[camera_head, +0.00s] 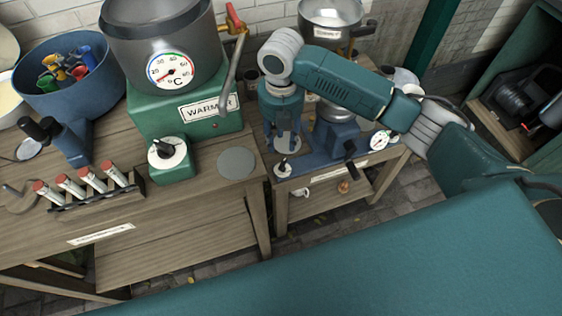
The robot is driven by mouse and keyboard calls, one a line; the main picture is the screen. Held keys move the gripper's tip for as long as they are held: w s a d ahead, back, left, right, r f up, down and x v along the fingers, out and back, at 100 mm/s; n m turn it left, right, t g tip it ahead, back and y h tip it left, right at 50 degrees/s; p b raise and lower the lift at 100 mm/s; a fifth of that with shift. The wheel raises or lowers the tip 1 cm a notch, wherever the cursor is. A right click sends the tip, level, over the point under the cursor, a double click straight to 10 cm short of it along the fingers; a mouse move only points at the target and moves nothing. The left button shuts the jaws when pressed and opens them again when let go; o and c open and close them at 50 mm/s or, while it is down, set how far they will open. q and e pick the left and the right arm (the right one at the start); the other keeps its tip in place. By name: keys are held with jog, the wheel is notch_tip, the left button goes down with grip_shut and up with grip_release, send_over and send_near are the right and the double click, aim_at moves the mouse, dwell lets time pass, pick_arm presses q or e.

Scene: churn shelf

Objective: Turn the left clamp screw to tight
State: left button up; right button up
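My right arm comes in from the right, and its gripper (284,146) points down at the left part of the blue bench machine (318,158). Just below the fingertips is a small pale disc with a dark knob, which looks like the left clamp screw (283,168). I cannot tell whether the fingers touch it, or how far apart they are. A white round dial (379,141) sits at the machine's right side, and a dark handle (351,166) sticks out at its front. My arm hides part of the machine. My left gripper is out of view.
Left of the machine stands a green warmer (205,112) with a grey pot (150,40) and a dial knob (167,152). A blue bowl (60,95) and a rack of red-capped tubes (100,192) are farther left. A metal bowl (332,14) is behind.

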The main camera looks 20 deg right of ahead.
aim_at(283, 166)
notch_tip(283, 166, down, 10)
jog(key=shift+f, duration=0.1)
dwell(0.4)
jog(key=shift+c, duration=0.5)
grip_shut()
